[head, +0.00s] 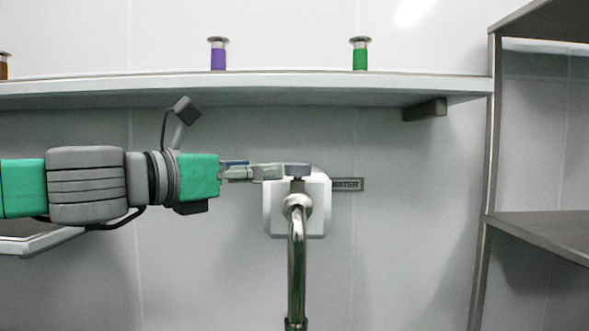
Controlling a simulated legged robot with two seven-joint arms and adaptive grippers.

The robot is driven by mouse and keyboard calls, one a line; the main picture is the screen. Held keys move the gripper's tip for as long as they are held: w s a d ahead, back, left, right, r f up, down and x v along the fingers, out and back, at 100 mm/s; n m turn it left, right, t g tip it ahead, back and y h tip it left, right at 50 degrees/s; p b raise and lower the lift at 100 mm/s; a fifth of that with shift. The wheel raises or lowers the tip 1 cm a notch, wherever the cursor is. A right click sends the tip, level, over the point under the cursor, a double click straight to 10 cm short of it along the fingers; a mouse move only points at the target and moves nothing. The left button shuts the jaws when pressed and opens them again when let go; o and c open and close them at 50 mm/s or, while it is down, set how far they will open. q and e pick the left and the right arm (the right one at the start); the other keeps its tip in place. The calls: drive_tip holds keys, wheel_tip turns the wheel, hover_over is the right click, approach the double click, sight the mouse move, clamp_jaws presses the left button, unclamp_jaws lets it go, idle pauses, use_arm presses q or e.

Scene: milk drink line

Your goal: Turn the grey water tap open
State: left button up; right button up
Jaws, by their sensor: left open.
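The grey water tap (297,170) is a small dark grey handle on top of a white wall box (317,212). A chrome spout pipe (297,265) comes down from the front of the box. I cannot tell whether the fingers touch the handle. My right gripper is not in view.
A wall shelf (250,86) runs above the tap, carrying a purple container (218,56), a green container (361,56) and a brown one (3,66) at the left edge. A metal rack (540,222) stands at the right. The wall between tap and rack is clear.

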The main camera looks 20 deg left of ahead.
sight(293, 167)
use_arm(q)
drive_tip(key=x, duration=0.5)
drive_tip(key=d+p+x, duration=0.1)
drive_tip(key=x, duration=0.1)
drive_tip(key=shift+w+d, duration=0.1)
drive_tip(key=shift+d, duration=0.1)
drive_tip(key=shift+w+a, duration=0.3)
drive_tip(key=shift+w, duration=0.3)
drive_tip(key=shift+w+a+f, duration=0.2)
drive_tip(key=shift+w+a, duration=0.05)
drive_tip(key=shift+a, duration=0.15)
drive_tip(key=shift+d, duration=0.2)
drive_tip(key=shift+d+r, duration=0.1)
drive_tip(key=shift+d, duration=0.2)
drive_tip(key=c, duration=0.5)
drive_tip(key=shift+s+d, duration=0.1)
drive_tip(key=shift+d, duration=0.1)
drive_tip(key=c, duration=0.7)
